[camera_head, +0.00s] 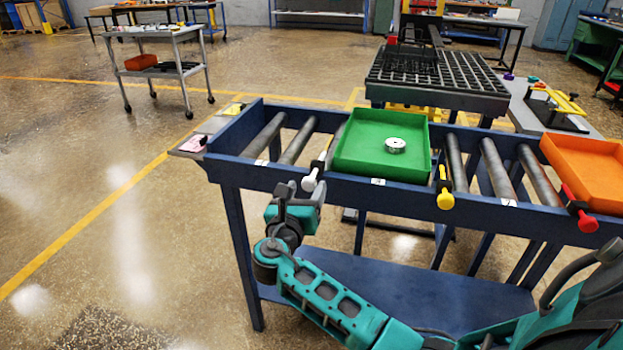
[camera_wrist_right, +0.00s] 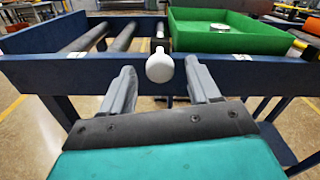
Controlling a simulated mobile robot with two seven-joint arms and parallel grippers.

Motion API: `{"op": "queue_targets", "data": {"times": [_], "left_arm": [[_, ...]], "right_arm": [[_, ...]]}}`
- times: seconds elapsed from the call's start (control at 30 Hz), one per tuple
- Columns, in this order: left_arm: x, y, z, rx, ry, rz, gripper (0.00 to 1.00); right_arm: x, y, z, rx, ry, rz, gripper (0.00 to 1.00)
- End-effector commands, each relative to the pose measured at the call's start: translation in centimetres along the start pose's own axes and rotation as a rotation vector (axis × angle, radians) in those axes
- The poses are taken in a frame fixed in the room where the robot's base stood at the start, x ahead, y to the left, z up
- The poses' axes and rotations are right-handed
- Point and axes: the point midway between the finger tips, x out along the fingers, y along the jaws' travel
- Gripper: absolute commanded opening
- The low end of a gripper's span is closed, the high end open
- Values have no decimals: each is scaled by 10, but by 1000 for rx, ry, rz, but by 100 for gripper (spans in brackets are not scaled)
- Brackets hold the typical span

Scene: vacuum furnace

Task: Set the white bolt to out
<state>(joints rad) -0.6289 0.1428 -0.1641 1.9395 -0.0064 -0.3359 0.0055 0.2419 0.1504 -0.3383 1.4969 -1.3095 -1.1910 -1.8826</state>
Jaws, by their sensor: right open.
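The white bolt (camera_head: 309,184) is on the front rail of the blue roller table (camera_head: 420,200), left of the green tray. Its rounded white knob (camera_wrist_right: 160,67) sticks out from the rail toward me. My right gripper (camera_head: 298,190) is in front of the rail, just left of the bolt in the head view. In the right wrist view the fingers (camera_wrist_right: 161,88) are open, one on each side of and below the knob, with gaps between. I cannot tell how deep the knob is between them. My left gripper is not in view.
A green tray (camera_head: 345,150) holding a metal disc (camera_head: 395,145) sits on the rollers. A yellow bolt (camera_head: 445,198) and a red bolt (camera_head: 585,220) are farther right on the same rail. An orange tray (camera_head: 590,180) is at the right end.

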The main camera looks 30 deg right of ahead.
Motion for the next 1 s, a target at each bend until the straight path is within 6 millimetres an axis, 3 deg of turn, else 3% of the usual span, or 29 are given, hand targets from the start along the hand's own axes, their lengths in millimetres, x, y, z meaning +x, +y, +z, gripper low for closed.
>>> {"op": "queue_targets", "data": {"times": [0.1,0.3,0.7,1.0], "left_arm": [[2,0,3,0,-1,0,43],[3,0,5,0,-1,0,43],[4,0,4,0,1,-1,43],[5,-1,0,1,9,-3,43]], "right_arm": [[24,0,0,0,-1,-2,61],[48,0,0,0,0,0,61],[55,0,0,2,1,1,61],[54,0,0,1,1,2,32]]}}
